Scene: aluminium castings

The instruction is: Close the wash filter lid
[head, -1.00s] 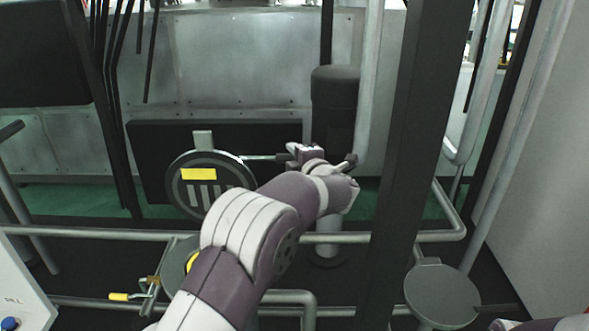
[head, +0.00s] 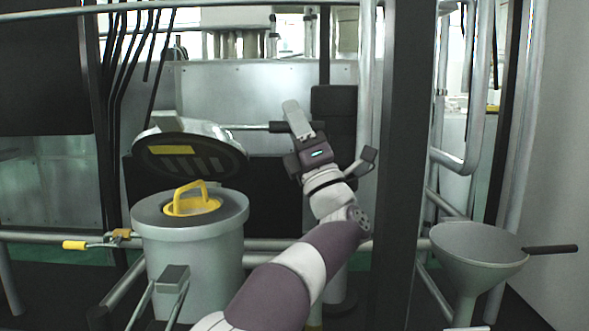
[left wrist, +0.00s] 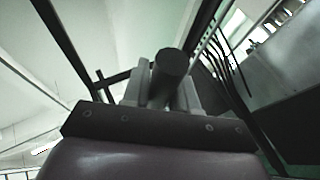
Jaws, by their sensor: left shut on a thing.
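The wash filter housing (head: 190,265) is a grey upright cylinder in the head view. Its top is open, with a yellow handle (head: 187,199) in the middle. The lid (head: 170,165), a dark disc with a yellow label and slots, is raised and tilted behind and above the housing, apart from its rim. A thin bar runs right from the lid to a black grip (head: 283,127). My left gripper (head: 298,122) is shut on this grip. The left wrist view shows the dark round grip (left wrist: 170,67) between the fingers. My right gripper is not in view.
A dark post (head: 400,200) stands right of my left arm. A grey funnel-shaped vessel (head: 470,260) with a black handle is at the right. A yellow-ended lever (head: 75,245) sticks out left of the housing. Pipes cross behind.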

